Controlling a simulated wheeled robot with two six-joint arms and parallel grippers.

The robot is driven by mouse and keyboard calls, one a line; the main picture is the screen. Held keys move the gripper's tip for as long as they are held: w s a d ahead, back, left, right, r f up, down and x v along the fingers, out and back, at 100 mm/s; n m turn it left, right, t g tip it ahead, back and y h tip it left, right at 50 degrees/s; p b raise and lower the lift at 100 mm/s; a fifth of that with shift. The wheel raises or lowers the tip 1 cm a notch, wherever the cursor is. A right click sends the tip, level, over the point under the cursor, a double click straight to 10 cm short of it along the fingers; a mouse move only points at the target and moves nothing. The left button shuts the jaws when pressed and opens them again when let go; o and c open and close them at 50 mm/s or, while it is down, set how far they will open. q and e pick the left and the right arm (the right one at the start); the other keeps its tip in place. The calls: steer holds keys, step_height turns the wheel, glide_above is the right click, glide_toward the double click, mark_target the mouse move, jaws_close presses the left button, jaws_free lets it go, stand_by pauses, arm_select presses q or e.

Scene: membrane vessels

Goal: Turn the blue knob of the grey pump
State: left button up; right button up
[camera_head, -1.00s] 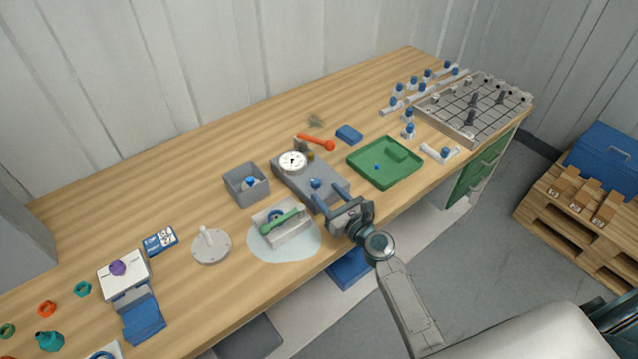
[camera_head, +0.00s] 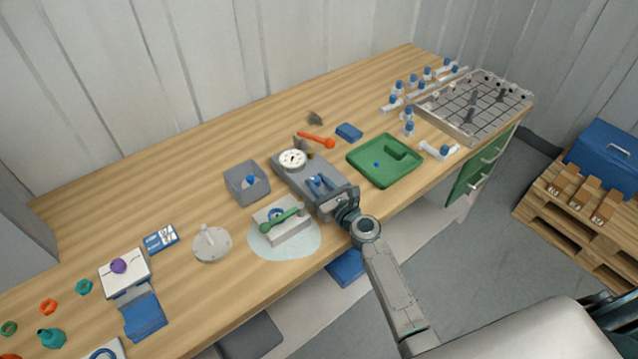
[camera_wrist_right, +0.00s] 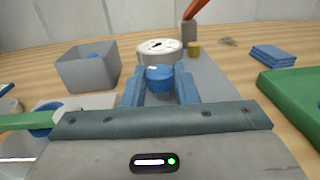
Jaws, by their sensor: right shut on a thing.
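The grey pump (camera_head: 296,177) lies on the bench with a white round gauge (camera_head: 292,159) and a red-orange lever (camera_head: 316,140) at its far end. Its blue knob (camera_wrist_right: 160,78) sits in front of the gauge in the right wrist view. My right gripper (camera_head: 318,182) reaches over the pump from the front edge of the bench. Its two blue fingers stand on either side of the knob and are shut on it; in the head view they largely hide it. My left gripper is not in view.
A grey open box (camera_head: 247,187) with a blue item stands left of the pump. A white block with a green handle (camera_head: 281,222) is close to its left front. A green tray (camera_head: 384,178) lies to the right. The back of the bench is mostly clear.

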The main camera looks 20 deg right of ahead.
steer(key=n+y+b, duration=0.1)
steer(key=n+g+y+b, duration=0.1)
steer(key=y, duration=0.1)
steer(key=n+g+y+b, duration=0.1)
steer(key=shift+w+d+f+y, duration=0.15)
steer(key=shift+d+f+y, duration=0.05)
steer(key=shift+d+y, duration=0.1)
steer(key=n+g+y+b, duration=0.3)
steer(key=shift+w+d+y, duration=0.1)
steer(key=shift+w+y, duration=0.05)
steer(key=shift+y, duration=0.25)
steer(key=shift+r+n+g+y+b, duration=0.15)
steer(key=shift+n+g+y+b, duration=0.35)
steer(key=shift+n+g, duration=0.25)
steer(key=o, duration=1)
steer(key=shift+d, duration=0.1)
